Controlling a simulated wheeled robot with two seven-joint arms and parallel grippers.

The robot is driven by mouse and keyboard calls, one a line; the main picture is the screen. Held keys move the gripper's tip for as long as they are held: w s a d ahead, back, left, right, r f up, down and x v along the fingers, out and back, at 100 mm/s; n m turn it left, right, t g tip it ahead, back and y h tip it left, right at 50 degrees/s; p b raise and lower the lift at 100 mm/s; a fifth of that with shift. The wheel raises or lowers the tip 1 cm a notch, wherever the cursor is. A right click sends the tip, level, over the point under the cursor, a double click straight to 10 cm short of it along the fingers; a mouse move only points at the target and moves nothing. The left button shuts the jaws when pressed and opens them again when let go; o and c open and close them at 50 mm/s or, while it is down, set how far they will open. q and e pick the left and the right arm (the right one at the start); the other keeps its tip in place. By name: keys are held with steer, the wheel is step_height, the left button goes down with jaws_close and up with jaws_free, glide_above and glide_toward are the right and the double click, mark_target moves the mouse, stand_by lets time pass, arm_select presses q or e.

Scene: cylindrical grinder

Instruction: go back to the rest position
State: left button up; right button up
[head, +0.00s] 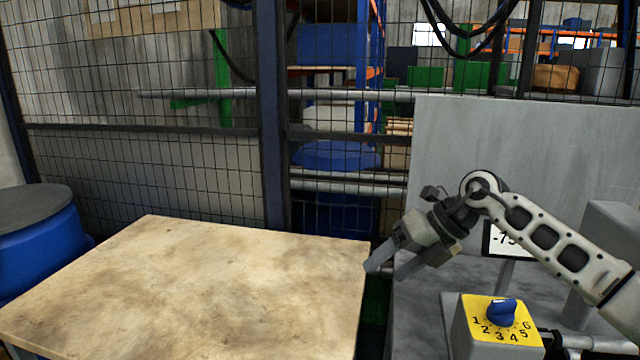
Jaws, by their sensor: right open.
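My right gripper (387,270) is at the right of the head view, at the end of my right arm, which comes in from the right edge. Its two fingers point down and to the left, spread apart with nothing between them. It hangs over the gap between the wooden table and the grey machine, in front of the machine's left part. My left gripper is not in view.
A bare wooden table (200,290) fills the lower left. A grey machine (540,150) stands at right, with a yellow dial plate with a blue knob (502,315) and a display (505,238) partly behind my arm. A blue drum (40,235) stands left. A mesh fence (150,160) runs behind.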

steer(key=s+a+r+m+t+y, duration=0.2)
steer(key=a+r+m+t+y, duration=0.15)
steer(key=a+y, duration=0.2)
steer(key=s+a+r+m+t+y, duration=0.2)
steer(key=s+a+m+t+y, duration=0.1)
steer(key=a+m+t+y, duration=0.3)
steer(key=s+d+f+m+t+h, duration=0.1)
steer(key=s+d+f+m+h, duration=0.3)
steer(key=d+f+m+h, duration=0.55)
steer(key=s+d+f+m+t+h, duration=0.25)
steer(key=d+f+m+h, duration=0.35)
steer(key=m+h, duration=0.65)
steer(key=s+d+f+m+g+y, duration=0.1)
steer(key=s+f+m+g+y, duration=0.15)
steer(key=s+f+g, duration=0.6)
steer(key=s+d+f+m+g+y, duration=0.1)
steer(key=s+d+f+m+g, duration=0.2)
steer(key=s, duration=1.1)
steer(key=w+a+f+t+y, duration=0.2)
steer(key=w+a+f+t, duration=0.3)
steer(key=f, duration=0.3)
steer(key=shift+w+a+t, duration=0.15)
steer(key=shift+a+t, duration=0.45)
steer(key=shift+t, duration=0.15)
